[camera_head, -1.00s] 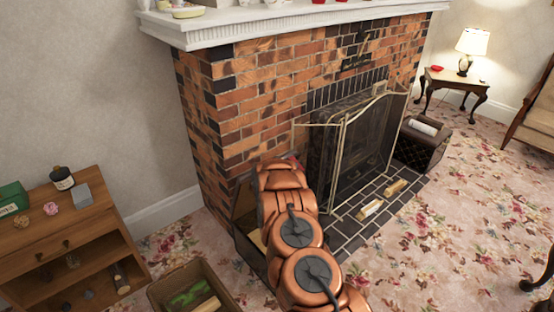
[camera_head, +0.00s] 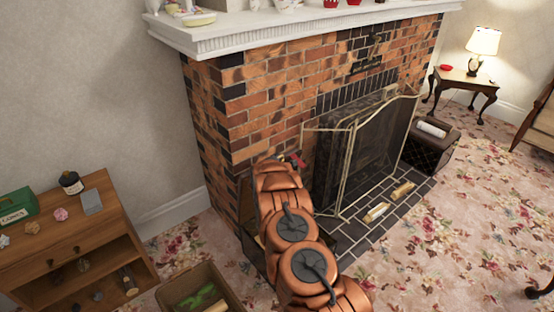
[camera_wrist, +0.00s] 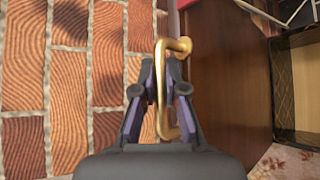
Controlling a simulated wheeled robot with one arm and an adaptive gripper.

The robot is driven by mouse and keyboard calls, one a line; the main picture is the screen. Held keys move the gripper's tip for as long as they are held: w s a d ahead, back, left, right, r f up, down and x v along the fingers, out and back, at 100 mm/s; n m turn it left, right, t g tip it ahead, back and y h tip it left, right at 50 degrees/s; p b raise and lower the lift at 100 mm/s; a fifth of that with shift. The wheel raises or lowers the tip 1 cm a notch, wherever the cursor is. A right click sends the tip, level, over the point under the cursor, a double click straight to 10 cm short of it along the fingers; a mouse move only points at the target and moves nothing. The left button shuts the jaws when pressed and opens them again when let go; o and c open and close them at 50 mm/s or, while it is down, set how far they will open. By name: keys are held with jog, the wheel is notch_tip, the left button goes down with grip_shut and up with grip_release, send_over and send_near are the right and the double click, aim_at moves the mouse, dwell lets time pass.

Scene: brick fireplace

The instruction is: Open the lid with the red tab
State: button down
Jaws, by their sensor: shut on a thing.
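My gripper (camera_wrist: 163,95) is shut on a gold handle (camera_wrist: 184,45) in the wrist view. The handle is beside a smooth brown panel (camera_wrist: 230,75), which looks like the lid and stands close to the brick wall. A small part of a red piece (camera_wrist: 187,3) shows at the panel's top edge. In the head view a red tab (camera_head: 298,160) shows just past the end of my arm. A dark box (camera_head: 254,250) stands at the foot of the bricks, mostly hidden behind my arm, with a dark upright panel (camera_head: 246,205) at its back. My gripper's fingers are hidden there.
The brick fireplace (camera_head: 285,95) is close to my gripper. A folding screen (camera_head: 335,175) stands to its right. A wooden cabinet (camera_head: 100,220) and an open crate (camera_head: 175,290) are at lower left. A dark patterned box (camera_head: 428,155) stands farther right.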

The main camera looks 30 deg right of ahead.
jog(key=c, duration=1.2)
grip_release()
jog(key=shift+r, duration=0.1)
jog(key=v, duration=1.2)
